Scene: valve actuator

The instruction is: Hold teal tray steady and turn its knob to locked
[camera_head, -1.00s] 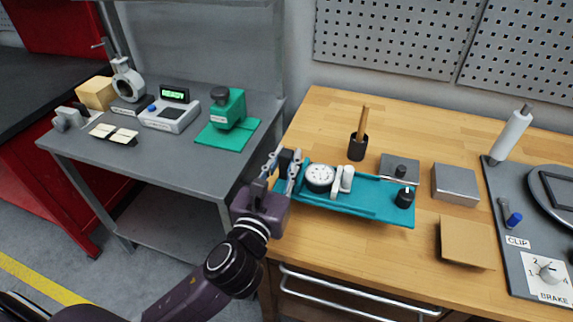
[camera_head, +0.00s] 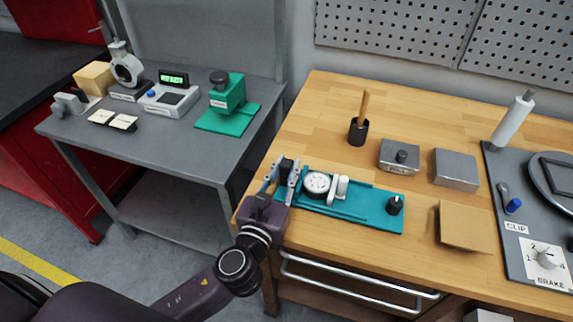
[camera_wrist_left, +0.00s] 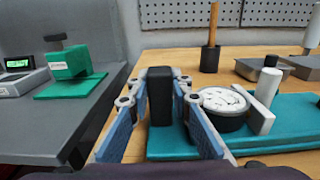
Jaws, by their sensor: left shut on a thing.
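The teal tray (camera_head: 365,205) lies on the wooden bench near its front left edge and looks level. It carries a round white dial (camera_head: 317,184), a white upright part (camera_head: 340,187) and, near its right end, a black knob (camera_head: 395,205). The knob's setting is too small to read. My left gripper (camera_head: 284,178) is at the tray's left end. In the left wrist view its blue-grey fingers stand on both sides of a black upright block (camera_wrist_left: 160,95) on the tray, shut on it. My right gripper is not in view.
Behind the tray are a black cup with a wooden stick (camera_head: 359,128) and a grey box with a black knob (camera_head: 399,157). A metal block (camera_head: 456,170) and a tan block (camera_head: 464,226) stand to the right. A grey side table (camera_head: 160,150) holds other devices.

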